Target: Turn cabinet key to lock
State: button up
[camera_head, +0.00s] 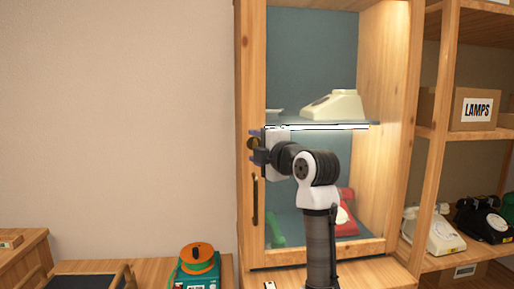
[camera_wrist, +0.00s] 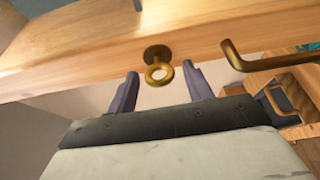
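The brass key (camera_wrist: 159,73) sticks out of the wooden cabinet door frame (camera_wrist: 95,75) in the wrist view, with its round ring toward my camera. In the head view the key shows as a small dark gold shape (camera_head: 251,143) at the left edge of the cabinet door. My gripper (camera_head: 256,147) is at the key's height on the door's left stile. Its two purple fingers are open, one on each side of the ring, with visible gaps in the wrist view. The ring lies between the fingertips and does not appear gripped. The keyhole is hidden behind the key.
A door handle (camera_head: 254,200) sits below the key; it is also at the right in the wrist view (camera_wrist: 262,62). Behind the glass are a cream phone (camera_head: 335,105) and a red phone (camera_head: 346,215). An orange-topped device (camera_head: 198,262) stands lower left. The wall at left is clear.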

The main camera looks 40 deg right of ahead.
jog(key=shift+s, duration=0.15)
jog(key=s+b, duration=0.1)
jog(key=s, duration=0.3)
jog(key=s+a+b, duration=0.1)
jog(key=s, duration=0.4)
jog(key=s+a+b, duration=0.1)
jog(key=s, duration=0.3)
jog(key=shift+s+a, duration=0.1)
jog(key=shift+s, duration=0.1)
